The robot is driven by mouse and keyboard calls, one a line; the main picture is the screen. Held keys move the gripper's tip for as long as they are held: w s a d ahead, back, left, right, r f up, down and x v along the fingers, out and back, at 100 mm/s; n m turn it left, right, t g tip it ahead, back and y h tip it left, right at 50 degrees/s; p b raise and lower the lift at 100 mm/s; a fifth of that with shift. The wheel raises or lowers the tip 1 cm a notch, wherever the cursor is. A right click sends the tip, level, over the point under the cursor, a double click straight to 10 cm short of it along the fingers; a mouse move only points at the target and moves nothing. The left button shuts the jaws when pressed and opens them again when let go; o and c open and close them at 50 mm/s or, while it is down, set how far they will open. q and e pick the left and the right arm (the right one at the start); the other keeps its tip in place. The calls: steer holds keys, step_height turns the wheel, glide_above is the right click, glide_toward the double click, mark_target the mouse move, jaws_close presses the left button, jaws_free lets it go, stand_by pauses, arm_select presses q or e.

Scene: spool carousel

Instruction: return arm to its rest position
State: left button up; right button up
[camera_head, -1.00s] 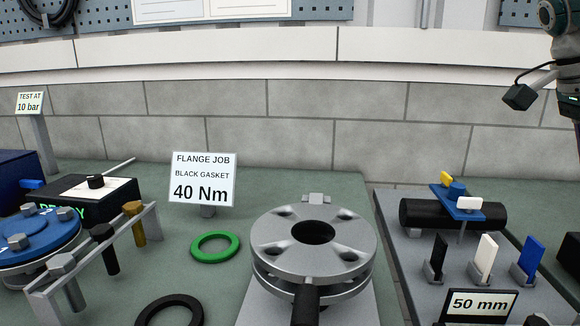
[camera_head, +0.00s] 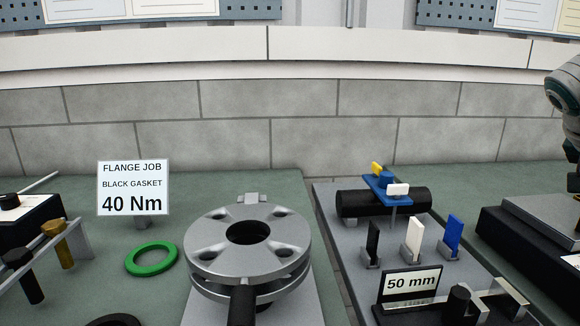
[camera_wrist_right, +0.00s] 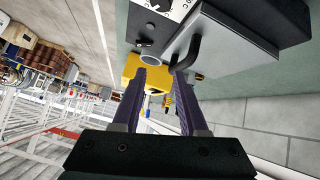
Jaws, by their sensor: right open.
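My right gripper (camera_wrist_right: 166,72) shows in the right wrist view with its two dark purple fingers apart. No object is held between them. Beyond the fingertips are a yellow part (camera_wrist_right: 130,70) and a grey block with a bent black rod (camera_wrist_right: 210,50); the gap to them is hard to judge. In the head view only a piece of my right arm shows at the right edge, above the bench, and its fingers cannot be made out. My left gripper is in neither view.
A grey flange (camera_head: 205,230) stands mid-bench, with a green ring (camera_head: 151,259) and a "40 Nm" sign (camera_head: 134,188) to its left. Right are a black cylinder with a blue clamp (camera_head: 350,203), upright tabs (camera_head: 414,238), a "50 mm" sign (camera_head: 410,283) and a dark block (camera_head: 530,240).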

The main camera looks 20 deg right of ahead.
steer(key=s+a+f+n+t, duration=0.1)
steer(key=a+f+n, duration=0.2)
steer(key=a+n, duration=0.2)
steer(key=s+a+f+n+t+y, duration=0.1)
steer(key=s+a+f+n+t, duration=0.1)
steer(key=a+n, duration=0.3)
steer(key=s+a+f+n+t, duration=0.2)
steer(key=a+f+n, duration=0.2)
steer(key=a, duration=0.3)
steer(key=shift+s+f+n+y, duration=0.1)
steer(key=shift+f+n+y, duration=0.3)
steer(key=shift+n, duration=0.5)
steer(key=s+a+f+n+y+p, duration=0.1)
steer(key=s+a+y, duration=0.35)
steer(key=a, duration=0.65)
steer(key=s+a+n+y+p, duration=0.1)
steer(key=s+a+n+y, duration=0.3)
steer(key=a, duration=0.7)
step_height(320, 180, up, 44)
steer(key=m+p, duration=0.2)
steer(key=p, duration=4.1)
steer(key=shift+s+h, duration=0.3)
steer(key=shift+h, duration=0.15)
steer(key=shift+d+f, duration=0.1)
steer(key=shift+f, duration=0.05)
